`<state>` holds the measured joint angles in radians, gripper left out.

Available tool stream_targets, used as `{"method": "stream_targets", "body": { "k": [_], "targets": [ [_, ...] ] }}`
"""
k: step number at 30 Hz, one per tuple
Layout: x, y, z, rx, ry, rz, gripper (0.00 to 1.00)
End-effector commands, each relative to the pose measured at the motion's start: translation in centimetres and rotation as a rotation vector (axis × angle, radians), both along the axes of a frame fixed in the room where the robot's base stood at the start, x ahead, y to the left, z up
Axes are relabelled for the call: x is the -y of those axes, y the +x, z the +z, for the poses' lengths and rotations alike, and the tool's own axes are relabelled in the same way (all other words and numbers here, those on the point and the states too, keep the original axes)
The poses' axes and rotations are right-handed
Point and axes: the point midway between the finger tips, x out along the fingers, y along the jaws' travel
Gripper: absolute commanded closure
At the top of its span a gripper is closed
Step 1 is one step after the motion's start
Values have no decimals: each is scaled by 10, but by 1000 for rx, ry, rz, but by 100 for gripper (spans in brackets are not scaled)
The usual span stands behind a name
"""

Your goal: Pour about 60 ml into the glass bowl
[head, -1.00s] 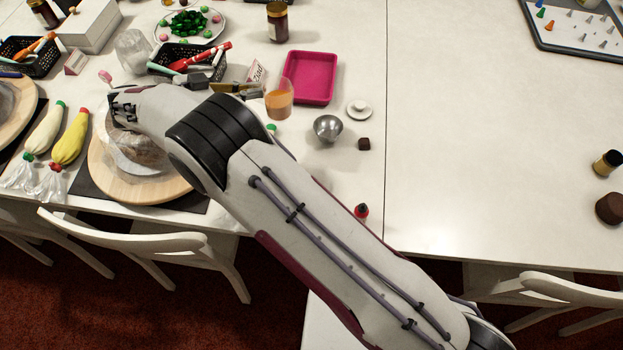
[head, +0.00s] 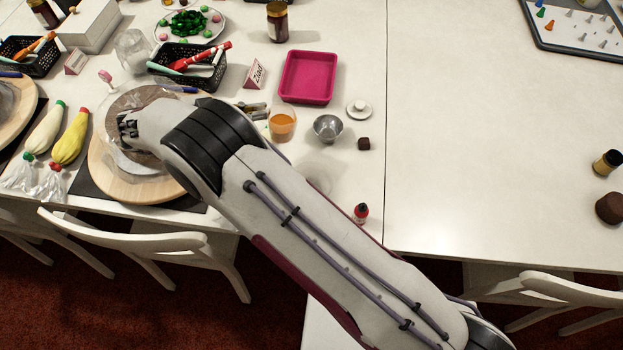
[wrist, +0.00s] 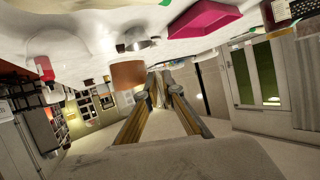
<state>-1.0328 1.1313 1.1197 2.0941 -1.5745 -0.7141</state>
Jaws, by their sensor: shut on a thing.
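A clear glass with orange liquid (head: 282,124) stands out beside my forearm in the head view, roughly upright. In the wrist view, which is upside down, the orange glass (wrist: 128,74) is at my fingertips. My gripper (head: 256,109) is shut on this glass; my arm partly hides the fingers in the head view. The fingers also show in the wrist view (wrist: 158,82). A faint, clear round shape (head: 318,176) lies on the table right of my forearm; I cannot tell if it is the glass bowl or a shadow.
The table at right is largely clear.

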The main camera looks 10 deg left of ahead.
Motion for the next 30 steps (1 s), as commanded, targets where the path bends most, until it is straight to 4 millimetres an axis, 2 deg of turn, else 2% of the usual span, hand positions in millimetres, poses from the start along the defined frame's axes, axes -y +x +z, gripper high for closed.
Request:
{"method": "stream_targets", "body": {
  "k": [10,17,24,30],
  "targets": [
    [13,-15,-47,166,142,2,100],
    [23,-26,-36,279,246,1,100],
    [35,-40,-13,396,351,1,100],
    [39,-44,-8,478,422,1,100]
  ]
}}
